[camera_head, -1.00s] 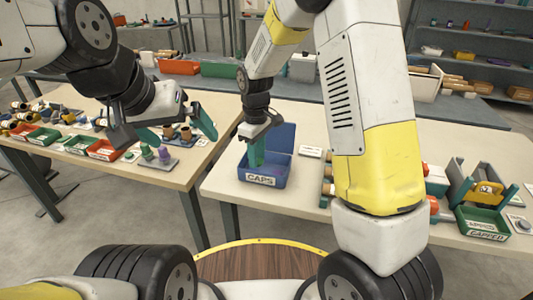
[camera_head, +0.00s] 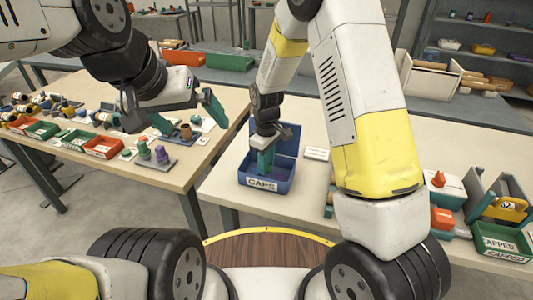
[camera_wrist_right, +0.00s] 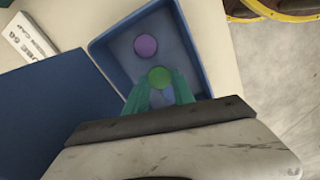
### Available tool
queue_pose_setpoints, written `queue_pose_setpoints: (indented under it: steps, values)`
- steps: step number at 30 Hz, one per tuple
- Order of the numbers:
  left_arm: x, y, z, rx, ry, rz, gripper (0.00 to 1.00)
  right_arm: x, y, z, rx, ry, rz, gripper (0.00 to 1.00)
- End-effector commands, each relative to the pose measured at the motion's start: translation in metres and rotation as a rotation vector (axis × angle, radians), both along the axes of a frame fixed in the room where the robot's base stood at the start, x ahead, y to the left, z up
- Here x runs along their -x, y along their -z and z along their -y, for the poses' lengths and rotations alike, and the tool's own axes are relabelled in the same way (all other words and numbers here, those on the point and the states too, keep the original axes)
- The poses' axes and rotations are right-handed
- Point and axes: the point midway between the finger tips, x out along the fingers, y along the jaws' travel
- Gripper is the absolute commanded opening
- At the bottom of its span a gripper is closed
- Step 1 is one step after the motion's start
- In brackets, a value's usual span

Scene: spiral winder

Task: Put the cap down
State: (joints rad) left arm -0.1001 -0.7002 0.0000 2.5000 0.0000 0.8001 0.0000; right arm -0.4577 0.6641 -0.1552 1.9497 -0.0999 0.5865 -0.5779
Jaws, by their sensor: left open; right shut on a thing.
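The blue bin labelled CAPS (camera_head: 284,178) stands on the near table in the head view, with its lid open. My right gripper (camera_head: 264,168) reaches down into it. In the right wrist view, the teal fingers of my right gripper (camera_wrist_right: 161,90) are shut on a round green cap (camera_wrist_right: 159,76) at their tips. A purple cap (camera_wrist_right: 146,45) lies on the bin floor (camera_wrist_right: 120,52) beside it. A bluish round shape shows between the fingers, partly hidden. My left gripper (camera_head: 172,112) is open and empty above the left table.
A white label card (camera_head: 316,153) lies right of the bin. The left table holds red trays (camera_head: 104,146) and small parts. Table is clear left of the bin.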

Motion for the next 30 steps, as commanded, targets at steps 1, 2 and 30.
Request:
queue_pose_setpoints:
  steps: [1, 2, 30]
  values:
    - [0.0, 0.0, 0.0, 0.0, 0.0, 0.0, 1.0, 0.001, 0.009, 0.0, 0.002, 0.0, -0.005, 0.0]
    - [0.0, 0.0, 0.0, 0.0, 0.0, 0.0, 1.0, 0.001, 0.014, 0.0, 0.002, 0.0, -0.005, 0.0]
    - [0.0, 0.0, 0.0, 0.0, 0.0, 0.0, 1.0, 0.0, 0.024, 0.0, 0.0, 0.001, 0.0, 0.52]
